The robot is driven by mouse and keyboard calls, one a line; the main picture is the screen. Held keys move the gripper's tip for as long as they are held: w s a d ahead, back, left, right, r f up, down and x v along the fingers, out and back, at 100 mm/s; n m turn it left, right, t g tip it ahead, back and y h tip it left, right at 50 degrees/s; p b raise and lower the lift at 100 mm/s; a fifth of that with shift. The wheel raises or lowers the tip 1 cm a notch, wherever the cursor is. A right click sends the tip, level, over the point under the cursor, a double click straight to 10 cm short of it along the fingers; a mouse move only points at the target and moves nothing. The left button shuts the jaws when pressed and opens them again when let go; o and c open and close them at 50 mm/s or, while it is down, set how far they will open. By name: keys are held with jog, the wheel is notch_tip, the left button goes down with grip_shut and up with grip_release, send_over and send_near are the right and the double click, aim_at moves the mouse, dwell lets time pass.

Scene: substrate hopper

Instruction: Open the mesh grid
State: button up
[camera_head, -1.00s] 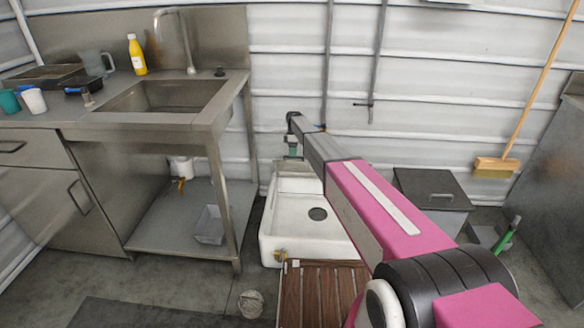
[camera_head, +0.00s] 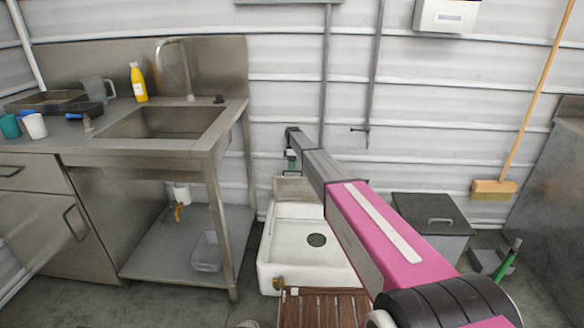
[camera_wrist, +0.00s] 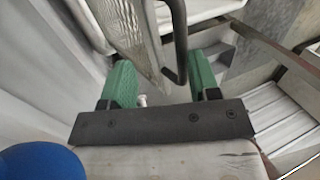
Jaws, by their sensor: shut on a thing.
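In the wrist view, the mesh grid (camera_wrist: 137,35) is a grey textured panel that stands up between my two green fingertips. A dark bent bar (camera_wrist: 181,45) runs along its right side and curves in between the fingers. My gripper (camera_wrist: 165,85) is shut on the mesh grid at its lower end; the exact contact is hard to see. In the head view, my gripper (camera_head: 291,157) is small and dark with a green tip, above the back of a white basin (camera_head: 267,245).
A steel sink counter (camera_head: 120,147) stands to the left. A slatted brown rack (camera_head: 325,308) lies in front of the basin. A grey lidded bin (camera_head: 435,213) stands to its right. A broom (camera_head: 495,188) leans at the wall. A blue rounded shape (camera_wrist: 35,165) fills the wrist view's lower left corner.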

jog(key=o, duration=1.2)
jog(key=shift+w+d+f, duration=0.15)
jog(key=shift+w+f, duration=0.4)
jog(key=shift+f, duration=0.35)
jog(key=shift+c, duration=0.2)
jog(key=shift+s+r, duration=0.1)
jog(key=shift+c, duration=0.3)
jog(key=shift+r, duration=0.25)
jog(key=shift+c, duration=0.4)
jog(key=shift+v, duration=1.2)
jog(key=c, duration=0.5)
jog(key=v, duration=0.8)
jog(key=shift+s+r, duration=0.25)
jog(key=shift+s, duration=0.05)
jog(key=shift+c, duration=0.2)
